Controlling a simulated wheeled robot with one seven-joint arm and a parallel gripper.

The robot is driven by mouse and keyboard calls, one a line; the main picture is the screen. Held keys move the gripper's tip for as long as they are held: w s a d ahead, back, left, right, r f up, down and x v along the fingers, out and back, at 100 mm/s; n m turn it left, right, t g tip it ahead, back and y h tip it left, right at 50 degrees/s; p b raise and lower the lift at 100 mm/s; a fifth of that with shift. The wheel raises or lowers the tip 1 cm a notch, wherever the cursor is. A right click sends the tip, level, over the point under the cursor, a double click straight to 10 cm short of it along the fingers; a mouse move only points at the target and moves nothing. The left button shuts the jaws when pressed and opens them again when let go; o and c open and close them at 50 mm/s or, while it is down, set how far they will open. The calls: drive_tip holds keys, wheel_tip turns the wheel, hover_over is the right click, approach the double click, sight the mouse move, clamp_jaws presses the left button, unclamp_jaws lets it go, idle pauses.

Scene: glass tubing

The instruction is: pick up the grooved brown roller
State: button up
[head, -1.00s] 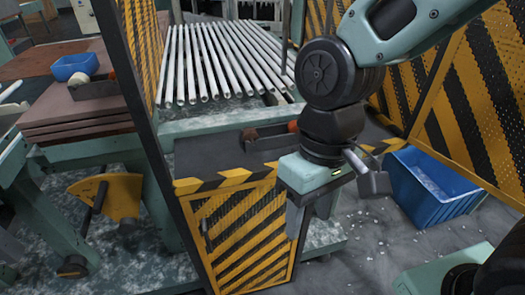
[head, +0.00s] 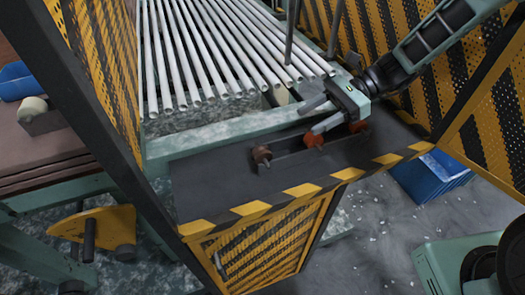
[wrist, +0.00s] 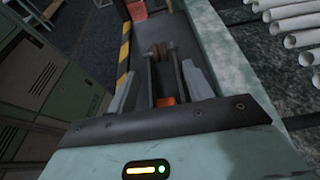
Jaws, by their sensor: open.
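The grooved brown roller (head: 261,155) sits at the left end of a dark holder (head: 290,160) on the black shelf. In the wrist view the brown roller (wrist: 160,50) shows ahead, beyond and roughly between my fingers. My gripper (head: 307,119) is open and empty, above the holder and to the right of the brown roller, apart from it. In the wrist view my gripper (wrist: 160,72) has its fingers spread on either side of the holder. An orange-red roller (head: 314,140) sits in the holder below my fingers, and it also shows in the wrist view (wrist: 165,101).
Another orange-red piece (head: 358,126) is at the holder's right end, partly hidden. Glass tubes (head: 210,50) lie behind the shelf (head: 215,195). A striped mesh panel (head: 100,60) stands at left, with more at right. A blue bin (head: 432,178) is on the floor.

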drive_tip(key=p, duration=0.1)
approach(264, 149)
drive_tip(key=x, duration=0.3)
drive_tip(key=shift+a+r, duration=0.1)
drive_tip(key=shift+a, duration=0.15)
drive_tip(key=shift+p+x, duration=0.95)
drive_tip(key=shift+x, duration=1.8)
drive_tip(key=shift+d, duration=0.1)
drive_tip(key=c, duration=1.1)
